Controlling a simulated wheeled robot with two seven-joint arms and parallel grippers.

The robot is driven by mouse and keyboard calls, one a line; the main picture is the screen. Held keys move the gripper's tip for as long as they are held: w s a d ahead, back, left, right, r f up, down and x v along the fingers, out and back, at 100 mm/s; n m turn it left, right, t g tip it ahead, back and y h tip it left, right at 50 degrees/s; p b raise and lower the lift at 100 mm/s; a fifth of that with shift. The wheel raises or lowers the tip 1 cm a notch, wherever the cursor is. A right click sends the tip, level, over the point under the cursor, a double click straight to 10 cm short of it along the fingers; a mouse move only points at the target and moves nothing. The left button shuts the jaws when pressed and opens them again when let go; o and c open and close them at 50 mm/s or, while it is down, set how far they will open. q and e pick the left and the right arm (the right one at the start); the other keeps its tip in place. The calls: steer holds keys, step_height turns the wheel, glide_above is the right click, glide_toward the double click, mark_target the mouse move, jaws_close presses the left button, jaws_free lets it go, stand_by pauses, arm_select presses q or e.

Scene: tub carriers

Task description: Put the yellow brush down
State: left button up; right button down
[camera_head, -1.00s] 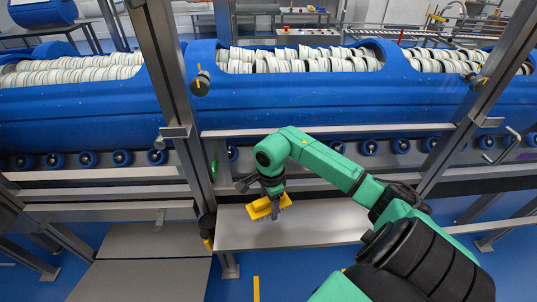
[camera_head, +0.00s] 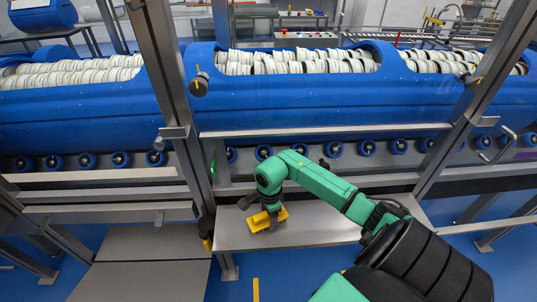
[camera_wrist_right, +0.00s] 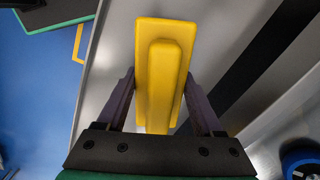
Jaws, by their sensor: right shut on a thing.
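The yellow brush (camera_head: 262,221) is at the left part of a grey metal shelf (camera_head: 320,232), low at or just above its surface; I cannot tell whether it touches. My right gripper (camera_head: 271,213) comes down on it from above. In the right wrist view the brush (camera_wrist_right: 165,65) lies between the two fingers of my right gripper (camera_wrist_right: 160,105), which are shut on its raised handle. The bristles are hidden below. My left gripper is not in view.
Blue tubs (camera_head: 300,105) full of white discs stand behind the shelf, above a row of blue rollers (camera_head: 333,149). A grey upright post (camera_head: 175,100) rises at the shelf's left. The shelf right of the brush is clear.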

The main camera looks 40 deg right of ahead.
steer(key=shift+s+a+f, duration=0.15)
steer(key=shift+s+f, duration=0.15)
steer(key=shift+f, duration=0.25)
steer(key=shift+c, duration=1.9)
jaws_free()
steer(key=o, duration=0.3)
steer(key=shift+f, duration=0.15)
steer(key=shift+o, duration=0.2)
steer(key=shift+a, duration=0.1)
steer(key=shift+r+p, duration=0.6)
steer(key=shift+p, duration=0.05)
steer(key=r, duration=0.4)
steer(key=r+b, duration=0.1)
steer(key=r, duration=0.6)
steer(key=shift+w+d+r+b, duration=0.25)
steer(key=shift+d+r+b, duration=0.05)
steer(key=shift+b, duration=0.1)
steer(key=shift+r, duration=0.35)
